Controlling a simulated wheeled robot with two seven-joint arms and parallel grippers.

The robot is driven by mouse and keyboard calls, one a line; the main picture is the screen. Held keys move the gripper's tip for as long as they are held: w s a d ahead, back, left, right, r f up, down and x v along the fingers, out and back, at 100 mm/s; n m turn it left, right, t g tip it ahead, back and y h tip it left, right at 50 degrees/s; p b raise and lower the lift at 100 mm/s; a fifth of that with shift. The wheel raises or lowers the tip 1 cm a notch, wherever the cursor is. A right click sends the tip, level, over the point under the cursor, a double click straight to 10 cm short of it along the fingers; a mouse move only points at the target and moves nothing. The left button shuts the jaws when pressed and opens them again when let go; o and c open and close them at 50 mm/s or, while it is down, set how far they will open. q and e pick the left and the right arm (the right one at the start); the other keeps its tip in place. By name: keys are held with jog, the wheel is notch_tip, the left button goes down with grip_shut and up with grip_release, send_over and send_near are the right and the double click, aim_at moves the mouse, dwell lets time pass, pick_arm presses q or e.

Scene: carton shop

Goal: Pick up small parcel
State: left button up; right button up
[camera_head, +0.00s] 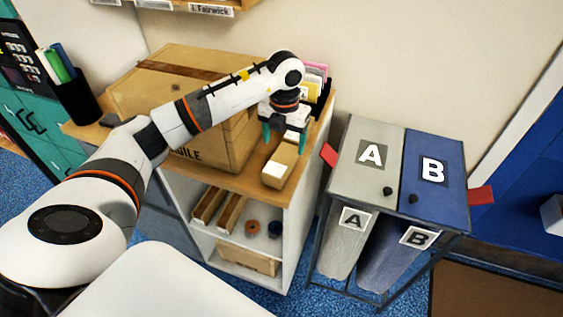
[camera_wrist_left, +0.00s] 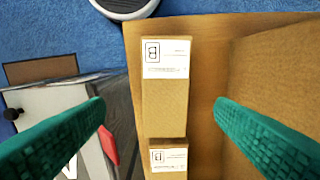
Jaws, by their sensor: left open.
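The small parcel (camera_head: 283,160) is a brown box with a white label, lying on the wooden top of the shelf unit beside a large carton. In the left wrist view the parcel (camera_wrist_left: 165,108) lies lengthwise between the two green fingers, its label marked B. A second labelled brown box (camera_wrist_left: 168,175) shows beyond its far end in that view, partly cut off. My left gripper (camera_head: 285,137) is open above the far part of the parcel, fingers pointing down on either side. I cannot tell any contact. My right gripper is not in view.
The large carton (camera_head: 222,150) stands close to the left of the parcel. Card files (camera_head: 316,85) stand behind my gripper. Bins A (camera_head: 350,185) and B (camera_head: 431,195) are to the right. A black pen holder (camera_head: 80,103) is at the far left.

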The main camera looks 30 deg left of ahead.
aim_at(281, 159)
pick_arm(q)
notch_tip(281, 159, down, 3)
jog(key=shift+f+p, duration=0.1)
jog(key=shift+p, duration=0.25)
jog(key=f, duration=0.1)
jog(key=f+p, duration=0.1)
jog(key=f, duration=0.1)
jog(key=f+p, duration=0.1)
jog(key=shift+a+f, duration=0.4)
jog(key=shift+f, duration=0.25)
jog(key=c, duration=1.1)
jog(key=shift+r, duration=0.1)
jog(key=shift+c, duration=0.2)
